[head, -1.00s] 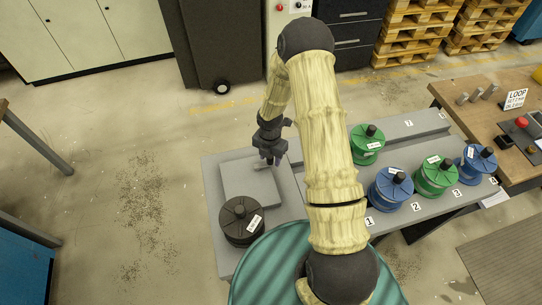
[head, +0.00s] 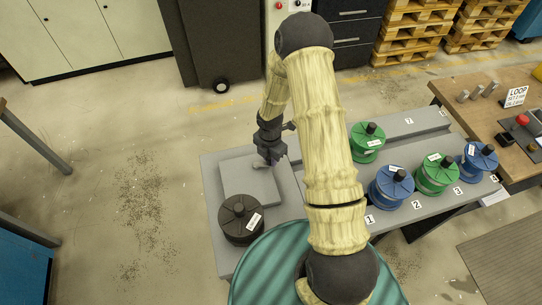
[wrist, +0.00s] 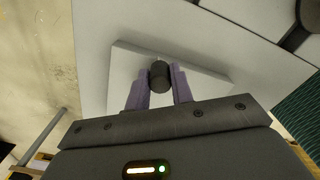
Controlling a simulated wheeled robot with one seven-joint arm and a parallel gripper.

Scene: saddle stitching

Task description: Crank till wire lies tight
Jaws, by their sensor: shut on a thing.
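In the wrist view my gripper (wrist: 161,88) is shut on a dark cylindrical knob (wrist: 159,74), which looks like the crank's handle. A thin pale pin shows at the knob's far end. In the head view my gripper (head: 269,160) is low over the right part of a raised grey block (head: 247,183). The knob is too small to make out clearly there. The crank's arm and the wire cannot be made out in either view.
A dark labelled spool (head: 241,219) stands on the grey bench (head: 214,190) in front of the block. Green and blue spools (head: 391,187) stand on the numbered bench at right. A teal ribbed drum top (head: 262,270) is close in front.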

